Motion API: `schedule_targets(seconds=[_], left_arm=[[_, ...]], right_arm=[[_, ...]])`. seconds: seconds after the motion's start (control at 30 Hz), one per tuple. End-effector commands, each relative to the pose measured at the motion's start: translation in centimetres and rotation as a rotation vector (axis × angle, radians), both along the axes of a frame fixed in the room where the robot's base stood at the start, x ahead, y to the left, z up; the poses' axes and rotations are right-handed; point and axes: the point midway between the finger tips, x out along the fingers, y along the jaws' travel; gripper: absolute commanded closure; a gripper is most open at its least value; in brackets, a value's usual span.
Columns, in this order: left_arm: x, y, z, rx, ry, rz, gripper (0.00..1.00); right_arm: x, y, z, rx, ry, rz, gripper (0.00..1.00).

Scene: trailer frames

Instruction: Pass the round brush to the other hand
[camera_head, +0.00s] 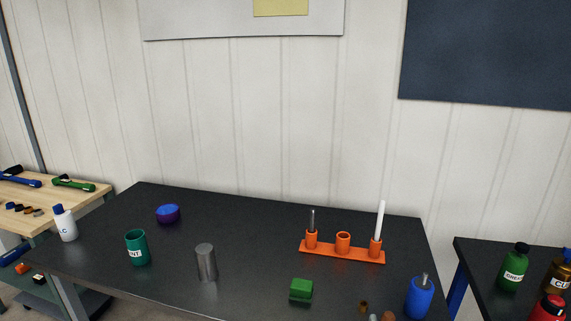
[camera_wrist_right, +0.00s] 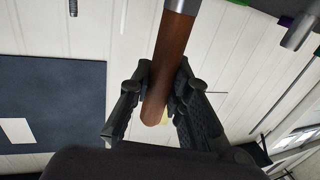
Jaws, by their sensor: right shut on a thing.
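The round brush (camera_wrist_right: 172,55) shows in the right wrist view as a brown wooden handle with a metal collar at the top edge. Its bristle end is out of the picture. My right gripper (camera_wrist_right: 163,88) is shut on the wooden handle, one finger on each side, with the rounded handle end toward the palm. The wall and a dark board show behind it. Neither gripper shows in the head view, and my left gripper is not in any view.
The dark table (camera_head: 120,285) bears an orange rack (camera_head: 343,252), a green block (camera_head: 301,289), a metal cylinder (camera_head: 206,262), a teal cup (camera_head: 137,248), a purple-blue round thing (camera_head: 168,213), a white bottle (camera_head: 65,224) and a blue bottle (camera_head: 420,298). Its back middle is clear.

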Motion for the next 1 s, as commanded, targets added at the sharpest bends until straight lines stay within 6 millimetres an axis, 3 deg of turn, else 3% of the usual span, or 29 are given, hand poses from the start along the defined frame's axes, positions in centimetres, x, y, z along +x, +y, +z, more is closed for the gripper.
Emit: schedule_targets(seconds=[0.37,1.0], left_arm=[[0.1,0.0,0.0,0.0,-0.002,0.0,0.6],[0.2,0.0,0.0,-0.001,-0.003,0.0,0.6]], right_arm=[[-0.6,0.9,0.5,-0.003,-0.004,0.048,1.0],[-3.8,11.4,6.2,-0.006,-0.005,0.617,1.0]])
